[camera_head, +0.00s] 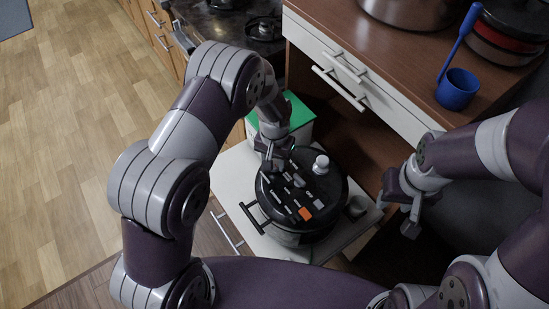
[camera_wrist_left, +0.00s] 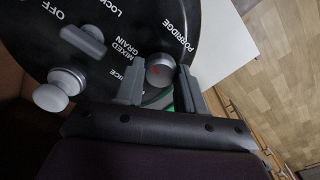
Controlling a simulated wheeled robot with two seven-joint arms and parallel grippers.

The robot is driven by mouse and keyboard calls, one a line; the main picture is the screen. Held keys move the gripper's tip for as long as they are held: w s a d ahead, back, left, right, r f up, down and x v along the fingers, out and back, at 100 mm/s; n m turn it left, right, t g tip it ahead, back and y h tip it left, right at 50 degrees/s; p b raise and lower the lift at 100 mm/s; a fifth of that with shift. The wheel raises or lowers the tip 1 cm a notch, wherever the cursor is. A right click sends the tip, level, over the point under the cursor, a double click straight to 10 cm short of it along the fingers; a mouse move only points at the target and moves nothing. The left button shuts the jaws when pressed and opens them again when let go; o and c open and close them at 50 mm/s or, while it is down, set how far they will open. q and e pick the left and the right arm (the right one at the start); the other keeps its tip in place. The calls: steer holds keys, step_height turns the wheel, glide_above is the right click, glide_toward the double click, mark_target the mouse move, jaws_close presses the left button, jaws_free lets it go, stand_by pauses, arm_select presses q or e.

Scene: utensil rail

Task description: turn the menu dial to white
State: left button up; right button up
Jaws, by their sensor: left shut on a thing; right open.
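The black rice cooker (camera_head: 328,188) has labels and buttons on its round lid. I cannot tell which label the mark points to. My left gripper (camera_head: 275,165) is down at the lid's far edge; in the left wrist view its fingers (camera_wrist_left: 160,85) are shut on the dial, one on each side. My right gripper (camera_head: 408,212) is open and empty, right of the cooker.
A grey lever (camera_wrist_left: 84,40) by OFF and LOCK and a pale round knob (camera_wrist_left: 60,88) stand up from the lid. The cooker is on a white shelf (camera_head: 233,181). A green-topped box (camera_head: 300,112) stands behind it. A blue cup (camera_head: 457,90) sits on the counter.

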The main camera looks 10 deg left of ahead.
arm_select(q)
steer(key=n, duration=0.4)
steer(key=shift+r+n+p, duration=0.1)
steer(key=shift+n+p, duration=0.3)
steer(key=n, duration=0.5)
steer(key=shift+p, duration=0.3)
steer(key=n, duration=0.5)
steer(key=shift+n, duration=0.4)
steer(key=n, duration=0.4)
steer(key=shift+n+p, duration=0.3)
steer(key=shift+p, duration=0.1)
steer(key=o, duration=1)
steer(key=shift+o, duration=0.2)
